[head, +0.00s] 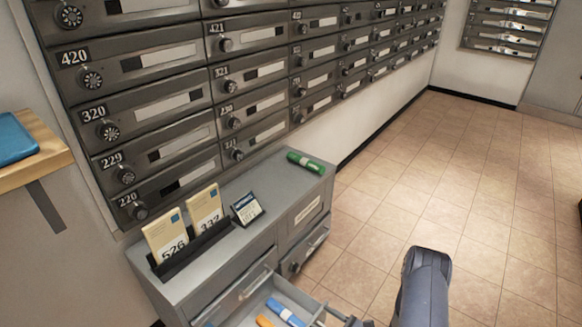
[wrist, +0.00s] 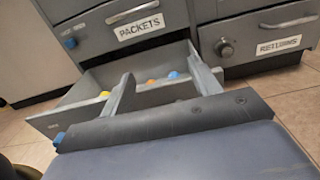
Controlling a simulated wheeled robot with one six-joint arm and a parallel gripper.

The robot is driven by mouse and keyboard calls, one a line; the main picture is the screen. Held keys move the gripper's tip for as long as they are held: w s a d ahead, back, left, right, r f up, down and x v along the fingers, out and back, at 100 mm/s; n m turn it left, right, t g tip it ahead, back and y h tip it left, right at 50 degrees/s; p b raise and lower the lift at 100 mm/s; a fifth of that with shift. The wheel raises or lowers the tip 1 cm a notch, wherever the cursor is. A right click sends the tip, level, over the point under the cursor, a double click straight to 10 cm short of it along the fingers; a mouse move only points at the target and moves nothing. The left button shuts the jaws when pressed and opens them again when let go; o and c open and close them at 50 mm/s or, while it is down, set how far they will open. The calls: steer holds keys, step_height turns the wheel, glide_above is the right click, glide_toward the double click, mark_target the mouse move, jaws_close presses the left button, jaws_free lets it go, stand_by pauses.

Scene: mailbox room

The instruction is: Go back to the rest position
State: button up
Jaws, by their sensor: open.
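My gripper (wrist: 163,84) shows in the wrist view with its two grey fingers spread apart and nothing between them. It is in front of an open drawer (wrist: 62,116) of the grey cabinet, below a front labelled PACKETS (wrist: 140,27). Whether the fingers touch the drawer, I cannot tell. In the head view my arm rises at the lower right, and dark parts near the gripper are cut off at the bottom edge. The open drawer (head: 298,292) there holds a blue and white item (head: 285,312) and an orange item (head: 264,321).
A cabinet top (head: 262,187) bears a green roll (head: 305,162), a small card stand (head: 246,208) and two numbered envelopes (head: 205,208) in a black holder. Mailboxes (head: 150,100) line the wall. A wooden shelf (head: 45,160) juts out at left. The tiled floor (head: 450,170) at right is clear.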

steer(key=w+a+r, duration=0.1)
steer(key=w+a, duration=0.2)
steer(key=a, duration=0.1)
steer(key=shift+w+a+r+p, duration=0.25)
steer(key=shift+a+r+p, duration=0.05)
steer(key=shift+a+r, duration=0.1)
stand_by(0.4)
